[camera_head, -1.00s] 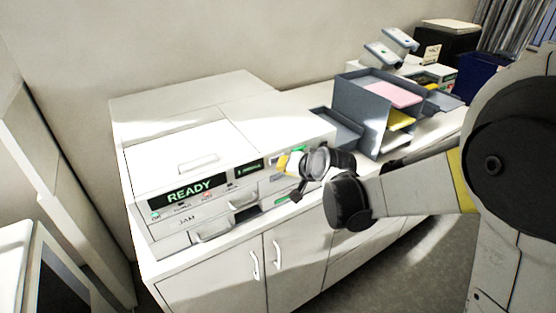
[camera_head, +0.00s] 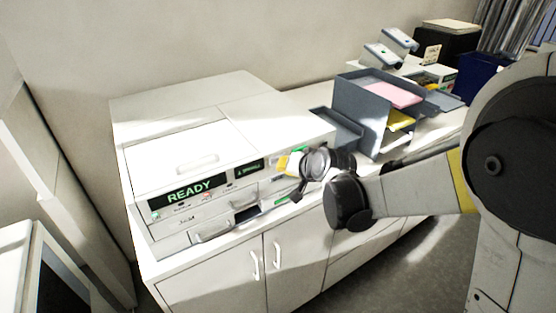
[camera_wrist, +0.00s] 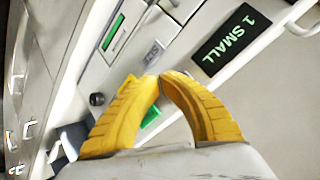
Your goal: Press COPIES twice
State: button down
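The white copier (camera_head: 225,130) stands on the counter at left in the head view. Its large display (camera_head: 188,191) reads READY. A smaller display (camera_head: 249,168) shows green text, which reads "1 SMALL" in the wrist view (camera_wrist: 231,40). My gripper (camera_wrist: 159,77) has its yellow fingertips brought together over the panel, with nothing seen between them. A small grey label (camera_wrist: 153,53) lies just beyond the tips; I cannot read it. A green button (camera_wrist: 150,116) shows partly between the fingers. No button marked COPIES is legible. Whether the tips touch the panel is unclear.
A grey paper tray stand (camera_head: 360,105) with pink and yellow sheets stands right of the copier. Cabinet doors with handles (camera_head: 254,265) lie below. A dark round knob (camera_wrist: 97,99) sits left of my fingers. A blue bin (camera_head: 482,75) stands at far right.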

jog(key=shift+w+a, duration=0.1)
jog(key=shift+w+a, duration=0.15)
jog(key=shift+w, duration=0.15)
jog(key=shift+w+a, duration=0.3)
jog(key=shift+w, duration=0.05)
dwell(0.9)
jog(key=shift+s+d+b, duration=0.1)
jog(key=shift+b, duration=0.2)
jog(key=shift+s+d, duration=0.45)
jog(key=shift+s, duration=0.15)
jog(key=s+d, duration=0.2)
jog(key=s, duration=0.2)
jog(key=shift+s+d, duration=0.1)
jog(key=shift+d, duration=0.3)
dwell(1.8)
